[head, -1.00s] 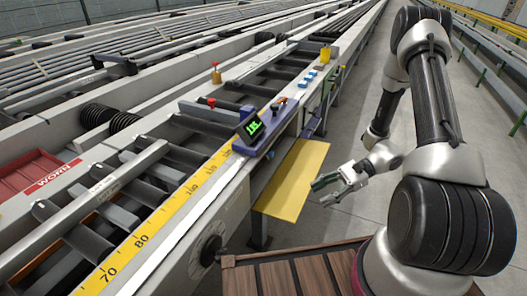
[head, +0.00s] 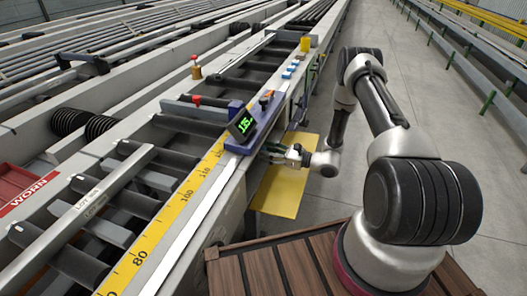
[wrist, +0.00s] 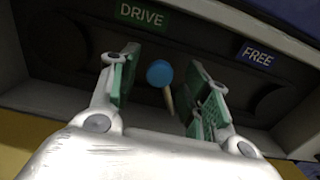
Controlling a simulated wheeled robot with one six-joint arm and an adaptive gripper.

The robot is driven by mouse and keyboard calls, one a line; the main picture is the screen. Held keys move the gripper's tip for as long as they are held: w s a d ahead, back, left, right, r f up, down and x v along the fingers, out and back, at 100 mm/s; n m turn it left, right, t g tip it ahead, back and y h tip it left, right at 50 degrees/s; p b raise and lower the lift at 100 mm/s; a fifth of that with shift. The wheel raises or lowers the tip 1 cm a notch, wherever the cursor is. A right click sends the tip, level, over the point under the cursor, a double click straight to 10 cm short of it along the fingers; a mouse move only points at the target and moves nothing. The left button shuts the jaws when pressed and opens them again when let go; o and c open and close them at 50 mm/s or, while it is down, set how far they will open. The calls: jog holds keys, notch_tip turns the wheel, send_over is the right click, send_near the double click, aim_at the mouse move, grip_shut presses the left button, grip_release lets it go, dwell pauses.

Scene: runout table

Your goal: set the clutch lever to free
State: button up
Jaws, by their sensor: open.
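The clutch lever shows in the wrist view as a blue ball knob (wrist: 159,73) on a short tan stem. It stands nearer the green DRIVE label (wrist: 143,14) than the blue FREE label (wrist: 257,53). My gripper (wrist: 165,84) is open, with one green-padded finger on each side of the knob in the picture. A gap shows on both sides, and I cannot tell how deep the knob sits between the fingers. In the head view my gripper (head: 279,152) is at the side of the runout table (head: 229,200), below the purple display unit (head: 243,127). The lever is hidden there.
A yellow floor plate (head: 281,190) lies under my gripper. A slatted wooden platform (head: 290,262) is in front of the table. The table's overhanging edge is close above my gripper. The grey aisle floor (head: 340,190) to the right is clear.

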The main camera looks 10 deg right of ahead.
jog(key=shift+x, duration=1)
grip_shut()
jog(key=w+m, duration=0.1)
jog(key=w+d+r+m, duration=0.1)
jog(key=m, duration=0.1)
jog(key=shift+d, duration=0.1)
jog(key=w+m, duration=0.1)
jog(key=m, duration=0.1)
jog(key=w+d+m, duration=0.2)
jog(key=m, duration=0.1)
jog(key=shift+w+d+f+m, duration=0.1)
jog(key=shift+w+m, duration=0.05)
jog(key=shift+m, duration=0.15)
jog(key=shift+w+d+f+m, duration=0.25)
jog(key=shift+w+m, duration=0.25)
jog(key=shift+m, duration=0.35)
jog(key=shift+w+d+f+m, duration=0.15)
jog(key=shift+w+d+m, duration=0.35)
jog(key=shift+m, duration=0.35)
jog(key=shift+w+a, duration=0.1)
jog(key=shift+w, duration=0.05)
